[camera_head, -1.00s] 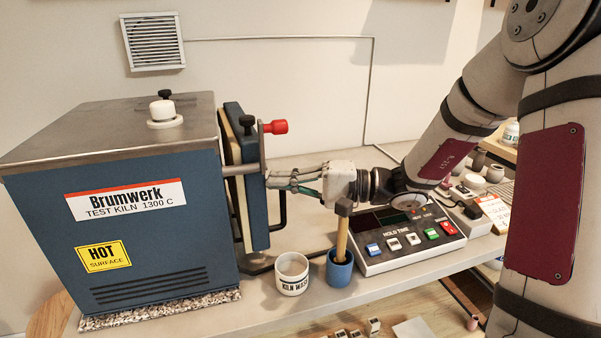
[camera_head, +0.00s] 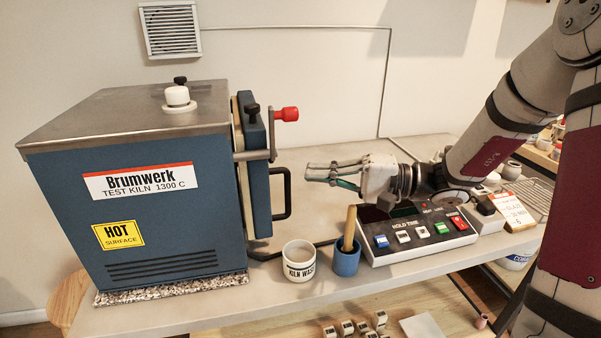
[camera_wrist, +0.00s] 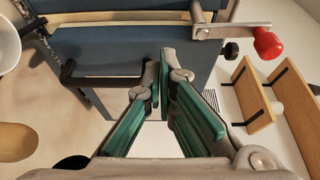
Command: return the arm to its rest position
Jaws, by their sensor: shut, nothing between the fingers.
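My gripper (camera_head: 309,173) is shut and empty, held in the air to the right of the kiln door (camera_head: 257,165) and above the bench. In the head view it is clear of the door's black handle (camera_head: 287,193). The wrist view shows its green-padded fingers (camera_wrist: 165,60) together at the tips, with the kiln door and black handle (camera_wrist: 66,78) beyond. The blue kiln (camera_head: 170,225) stands on the left of the bench. Its door looks nearly closed, with a pale edge showing. The red-knobbed latch lever (camera_head: 287,114) is at the door's upper part.
Below my gripper stand a white kiln-wash cup (camera_head: 299,262) and a blue cup (camera_head: 344,261) with a wooden-handled tool. A control box (camera_head: 418,237) with coloured buttons lies under my wrist. A card (camera_head: 515,211) and shelves are at right.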

